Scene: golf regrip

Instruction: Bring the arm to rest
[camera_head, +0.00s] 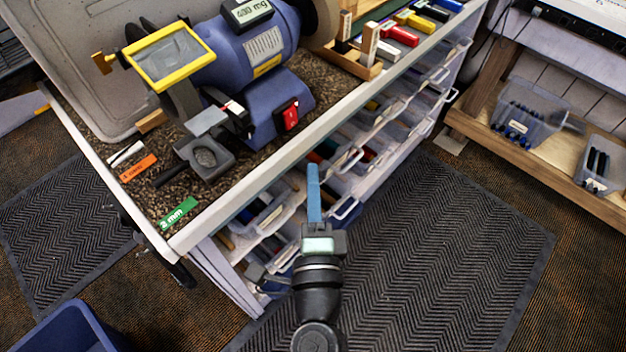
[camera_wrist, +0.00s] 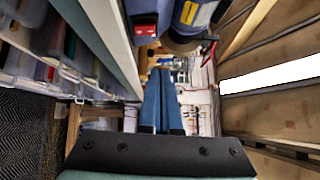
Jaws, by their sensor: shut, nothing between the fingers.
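My gripper (camera_head: 313,168) is shut and empty, its blue fingers pressed together. In the head view it points up the picture, in front of the drawers below the workbench (camera_head: 262,182) and close to the bench's front edge. My dark arm reaches up from the bottom of that view. In the wrist view the blue fingers of my gripper (camera_wrist: 161,72) lie side by side with nothing between them.
A blue bench grinder (camera_head: 250,60) with a yellow-framed shield stands on the bench. A wooden shelf (camera_head: 560,165) with bins stands at right. A blue bin (camera_head: 75,330) is at bottom left. The dark mat (camera_head: 450,240) is clear.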

